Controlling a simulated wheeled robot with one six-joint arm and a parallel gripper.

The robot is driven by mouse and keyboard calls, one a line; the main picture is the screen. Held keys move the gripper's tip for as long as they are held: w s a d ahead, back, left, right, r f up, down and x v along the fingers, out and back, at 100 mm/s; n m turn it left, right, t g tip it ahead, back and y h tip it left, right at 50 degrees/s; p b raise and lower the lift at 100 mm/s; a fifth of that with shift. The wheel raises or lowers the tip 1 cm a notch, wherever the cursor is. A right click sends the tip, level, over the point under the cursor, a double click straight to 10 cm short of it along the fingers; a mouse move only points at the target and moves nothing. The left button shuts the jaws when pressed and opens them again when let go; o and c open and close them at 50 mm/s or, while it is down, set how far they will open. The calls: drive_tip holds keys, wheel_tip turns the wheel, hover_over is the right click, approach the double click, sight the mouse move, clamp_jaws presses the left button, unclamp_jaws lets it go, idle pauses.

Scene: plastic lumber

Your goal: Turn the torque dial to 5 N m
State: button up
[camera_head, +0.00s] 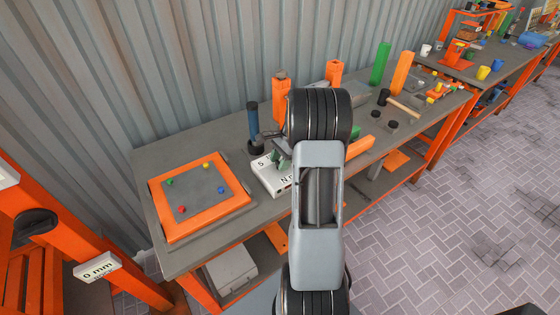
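A white box (264,183) with black markings, a "5" and part of an "N", stands on the grey workbench, just left of my arm. A small green part (276,163) shows on or above its top; I cannot tell if it is the dial's knob or pointer. My arm covers the box's right side and the rest of its scale. A grey piece of what looks like my gripper (281,149) shows just above the green part. Its fingers are mostly hidden, so I cannot tell if they are open or touch the dial.
An orange-framed board (174,219) with coloured pegs lies left on the workbench (157,154). A blue-handled upright tool (253,123) and an orange post (280,100) stand behind the box. A mallet (402,107), dark discs and upright planks stand to the right.

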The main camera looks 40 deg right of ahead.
drive_tip(key=c, duration=0.4)
drive_tip(key=n+g, duration=0.1)
drive_tip(key=n, duration=0.1)
drive_tip(key=n+p, duration=0.1)
drive_tip(key=n, duration=0.1)
drive_tip(key=shift+w+n+g, duration=0.1)
drive_tip(key=shift+n+g, duration=0.3)
drive_tip(key=shift+n+g+h+p, duration=0.45)
drive_tip(key=shift+n+g+h, duration=0.2)
drive_tip(key=shift+n, duration=1.35)
drive_tip(key=o, duration=0.9)
